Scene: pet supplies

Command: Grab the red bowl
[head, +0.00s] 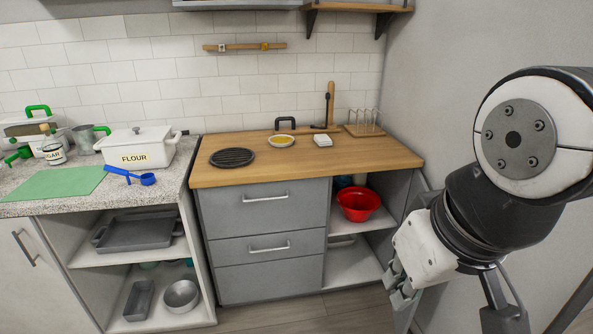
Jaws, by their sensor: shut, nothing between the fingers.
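A red bowl (358,204) sits on the upper shelf of an open compartment at the right end of the grey cabinet, under the wooden countertop. Something blue (343,181) stands partly hidden behind it. My gripper (402,294) is at the lower right, in front and to the right of the bowl and lower than it in the picture. It points downward, its fingers are shut and nothing is held.
A grey cabinet door (419,196) stands open at the compartment's right side, partly behind my arm. Grey drawers (262,209) are to the left. The wooden countertop (310,163) is above the bowl. The lower shelf (350,268) is mostly clear.

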